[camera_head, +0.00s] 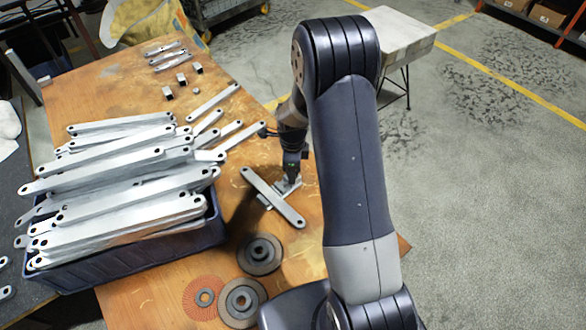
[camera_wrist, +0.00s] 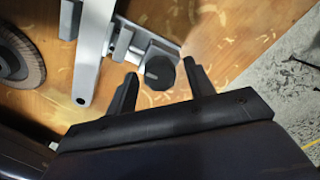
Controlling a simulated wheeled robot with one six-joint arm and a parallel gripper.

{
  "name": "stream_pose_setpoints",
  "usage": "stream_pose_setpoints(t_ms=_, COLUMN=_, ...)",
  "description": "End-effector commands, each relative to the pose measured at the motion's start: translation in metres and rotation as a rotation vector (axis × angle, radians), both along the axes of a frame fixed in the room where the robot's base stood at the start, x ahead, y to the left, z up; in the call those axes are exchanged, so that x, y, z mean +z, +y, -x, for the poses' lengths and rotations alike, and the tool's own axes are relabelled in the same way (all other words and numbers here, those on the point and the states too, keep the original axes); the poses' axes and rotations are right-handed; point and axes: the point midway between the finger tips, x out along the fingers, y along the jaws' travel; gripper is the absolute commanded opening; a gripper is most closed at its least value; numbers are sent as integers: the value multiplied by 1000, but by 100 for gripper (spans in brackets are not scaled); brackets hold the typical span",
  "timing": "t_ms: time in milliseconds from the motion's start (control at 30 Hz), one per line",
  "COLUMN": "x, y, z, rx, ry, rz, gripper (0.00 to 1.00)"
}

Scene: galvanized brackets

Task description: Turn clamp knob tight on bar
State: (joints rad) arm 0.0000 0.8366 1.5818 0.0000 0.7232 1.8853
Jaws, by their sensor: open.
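A long grey bar (camera_head: 270,195) with holed ends lies on the wooden table. In the wrist view the bar (camera_wrist: 101,45) runs down the left of centre. A small metal clamp (camera_wrist: 125,42) sits at the bar's right side; it also shows in the head view (camera_head: 291,187), partly hidden by my gripper. Its dark, round knob (camera_wrist: 160,72) with a pale line on its face is at the clamp's right end. My gripper (camera_wrist: 160,85) is open, with one finger on each side of the knob. I cannot tell whether the fingers touch it. The gripper tip (camera_head: 291,176) points down over the clamp.
A dark blue crate (camera_head: 150,262) heaped with bars stands at the left. Grinding discs (camera_head: 261,254) lie near the table's front, one of them red (camera_head: 203,298). Small metal blocks (camera_head: 182,78) and short bars lie at the back.

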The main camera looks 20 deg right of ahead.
Motion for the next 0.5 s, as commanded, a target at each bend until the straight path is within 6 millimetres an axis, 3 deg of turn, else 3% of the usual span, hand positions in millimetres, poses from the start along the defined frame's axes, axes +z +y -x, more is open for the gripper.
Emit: stream_pose_setpoints(t_ms=500, x=0, y=0, z=0, rx=415, ry=0, rz=0, gripper=51)
